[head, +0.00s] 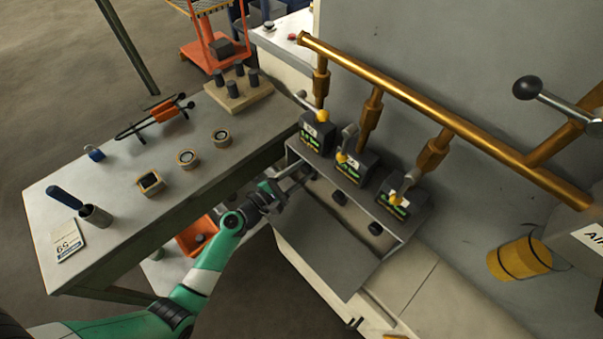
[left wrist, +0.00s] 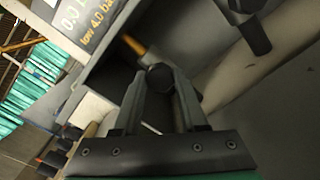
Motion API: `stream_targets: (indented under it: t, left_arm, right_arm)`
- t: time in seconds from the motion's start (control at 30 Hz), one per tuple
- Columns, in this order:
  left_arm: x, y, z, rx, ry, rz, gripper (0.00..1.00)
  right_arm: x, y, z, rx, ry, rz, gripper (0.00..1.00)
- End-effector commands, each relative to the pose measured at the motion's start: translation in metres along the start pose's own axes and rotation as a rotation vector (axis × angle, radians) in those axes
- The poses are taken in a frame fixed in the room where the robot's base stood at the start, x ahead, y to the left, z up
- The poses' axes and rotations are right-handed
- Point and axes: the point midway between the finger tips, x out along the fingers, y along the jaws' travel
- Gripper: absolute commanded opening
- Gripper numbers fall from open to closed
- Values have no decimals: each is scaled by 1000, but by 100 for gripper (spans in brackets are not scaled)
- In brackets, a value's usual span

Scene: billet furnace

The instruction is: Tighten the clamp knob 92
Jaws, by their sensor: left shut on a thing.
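Three dark boxes with small displays stand in a row on a grey ledge; the left one (head: 317,133) is nearest the side table. Black knobs sit on the front below the middle box (head: 355,171) and the right box (head: 401,201). My left gripper (head: 304,174) reaches the ledge front below the left box. In the left wrist view its two fingers are shut on a round black knob (left wrist: 159,77), with a display panel (left wrist: 88,22) above left. I cannot read the number 92 clearly on any box. My right gripper is not in view.
A brass pipe (head: 430,105) runs above the boxes, with branches down to them. The side table (head: 120,215) at left holds rings, a cup, a red-handled tool and a block with dark pegs. An orange bin (head: 197,237) sits below. A ball-ended lever (head: 527,88) is at right.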

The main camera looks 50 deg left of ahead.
Motion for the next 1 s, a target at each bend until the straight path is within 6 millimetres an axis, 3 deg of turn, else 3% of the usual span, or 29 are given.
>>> stream_targets:
  t: [0.6, 1.0]
  left_arm:
    - [0, -1, -2, 562, 0, 1, 0]
    - [0, 0, 0, 763, 0, 0, 0]
  right_arm:
    - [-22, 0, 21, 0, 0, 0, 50]
    - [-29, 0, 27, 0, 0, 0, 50]
